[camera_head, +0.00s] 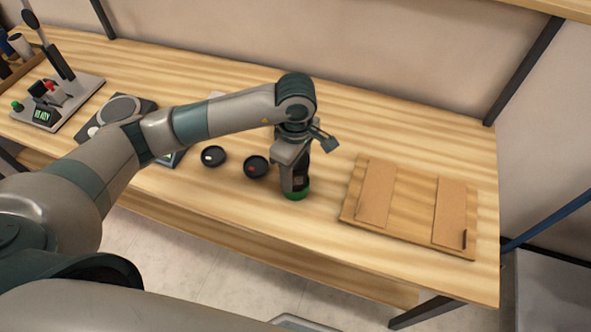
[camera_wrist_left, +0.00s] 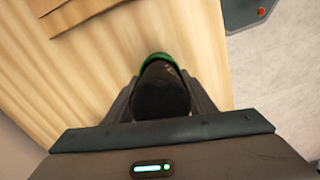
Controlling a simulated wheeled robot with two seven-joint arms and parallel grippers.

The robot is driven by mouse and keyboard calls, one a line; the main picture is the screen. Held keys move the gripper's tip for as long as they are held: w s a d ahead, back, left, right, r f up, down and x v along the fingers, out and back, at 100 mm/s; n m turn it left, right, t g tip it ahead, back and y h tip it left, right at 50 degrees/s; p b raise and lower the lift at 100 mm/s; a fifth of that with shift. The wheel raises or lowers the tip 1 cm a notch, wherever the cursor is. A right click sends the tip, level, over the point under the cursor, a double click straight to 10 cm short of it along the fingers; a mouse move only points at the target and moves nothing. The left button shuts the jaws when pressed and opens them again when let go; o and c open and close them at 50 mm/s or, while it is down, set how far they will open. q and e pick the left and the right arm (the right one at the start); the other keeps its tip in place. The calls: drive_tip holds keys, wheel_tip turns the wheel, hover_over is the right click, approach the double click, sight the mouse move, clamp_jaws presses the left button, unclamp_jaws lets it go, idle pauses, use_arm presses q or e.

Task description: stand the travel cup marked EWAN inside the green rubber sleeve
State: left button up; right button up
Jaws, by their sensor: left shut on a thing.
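A dark travel cup (camera_wrist_left: 160,92) stands about upright in my left gripper (camera_head: 293,172), which is shut on it. The cup's dark side (camera_head: 301,174) shows below the gripper in the head view; I cannot read a name on it. The green rubber sleeve (camera_head: 296,195) shows as a green band at the cup's lower end, on the table. In the wrist view the green rim (camera_wrist_left: 155,57) shows at the cup's far end. I cannot tell how deep the cup sits in it. My right gripper is not in view.
Two round black things, one with a white mark (camera_head: 213,156) and one with a red mark (camera_head: 256,166), lie left of the gripper. A wooden board (camera_head: 410,220) with two brown panels lies to the right. A lever press (camera_head: 55,95) stands far left.

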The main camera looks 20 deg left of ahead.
use_arm(q)
drive_tip(key=shift+f, duration=0.15)
drive_tip(key=shift+s+a+f+b, duration=0.1)
drive_tip(key=shift+a+f+b, duration=0.2)
drive_tip(key=shift+f+b, duration=0.25)
drive_tip(key=o, duration=1.3)
drive_tip(key=shift+a, duration=0.1)
drive_tip(key=shift+o, duration=0.2)
drive_tip(key=shift+d+r+p, duration=0.25)
drive_tip(key=shift+r+p, duration=0.2)
drive_tip(key=shift+r, duration=0.75)
drive_tip(key=shift+d+r+p, duration=0.2)
drive_tip(key=shift+r+p, duration=0.25)
drive_tip(key=shift+r, duration=0.7)
drive_tip(key=shift+r+p, duration=0.8)
drive_tip(key=shift+r, duration=1.1)
